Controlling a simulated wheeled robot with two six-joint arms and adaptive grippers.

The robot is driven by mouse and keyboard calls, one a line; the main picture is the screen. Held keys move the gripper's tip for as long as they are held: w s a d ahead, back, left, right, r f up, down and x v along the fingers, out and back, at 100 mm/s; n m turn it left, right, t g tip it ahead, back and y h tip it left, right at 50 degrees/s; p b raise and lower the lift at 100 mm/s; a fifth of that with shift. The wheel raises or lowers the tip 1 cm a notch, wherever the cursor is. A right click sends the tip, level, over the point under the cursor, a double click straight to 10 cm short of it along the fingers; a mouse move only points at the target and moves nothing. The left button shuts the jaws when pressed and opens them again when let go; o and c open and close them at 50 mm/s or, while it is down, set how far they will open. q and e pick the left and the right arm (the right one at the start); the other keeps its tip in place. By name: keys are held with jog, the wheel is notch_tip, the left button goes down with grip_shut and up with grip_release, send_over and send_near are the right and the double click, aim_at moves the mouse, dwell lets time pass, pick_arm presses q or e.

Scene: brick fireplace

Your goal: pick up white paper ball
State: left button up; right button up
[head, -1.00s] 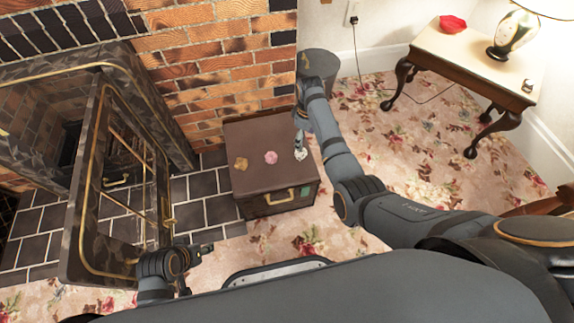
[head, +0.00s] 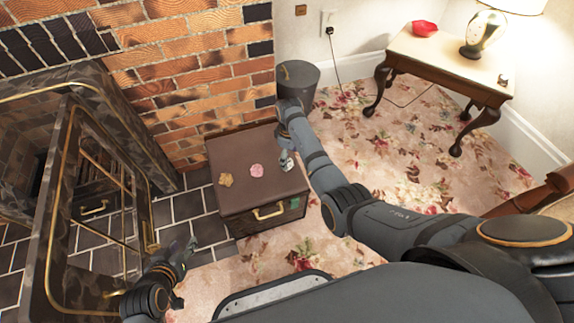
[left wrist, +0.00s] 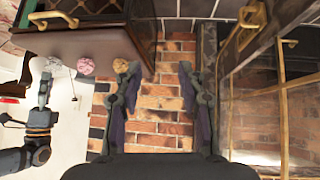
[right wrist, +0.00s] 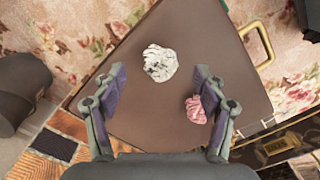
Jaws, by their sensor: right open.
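The white paper ball (right wrist: 160,63) lies on top of a brown box (right wrist: 170,115). In the right wrist view it shows between and just beyond the fingertips of my right gripper (right wrist: 157,78), which is open and empty above the box. In the head view the right gripper (head: 287,150) hangs over the box's right side and partly hides the white ball. A pink crumpled ball (head: 257,171) and a tan one (head: 226,180) sit to its left on the same top. My left gripper (left wrist: 159,72) is open and empty, low beside the fireplace door.
An open dark fireplace door with gold trim (head: 55,205) stands left of the box (head: 235,150). A brick wall (head: 205,75) rises behind it. A side table (head: 440,55) with a lamp and red bowl stands back right.

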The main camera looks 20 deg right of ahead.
aim_at(289, 161)
notch_tip(289, 161, down, 2)
jog(key=shift+f+b, duration=0.2)
jog(key=shift+b, duration=0.55)
jog(key=shift+f+b, duration=0.6)
jog(key=shift+f, duration=0.35)
pick_arm(q)
jog(key=w+r+t, duration=0.3)
jog(key=r+t, duration=0.1)
jog(key=r, duration=0.4)
jog(key=w+r+t, duration=0.4)
jog(key=r, duration=0.4)
jog(key=w+a+r+t, duration=0.1)
jog(key=w+r+t, duration=0.2)
jog(key=r, duration=0.5)
jog(key=shift+w+r+t, duration=0.25)
jog(key=shift+w+t, duration=0.05)
jog(key=shift+t, duration=0.4)
pick_arm(e)
jog(key=c, duration=0.8)
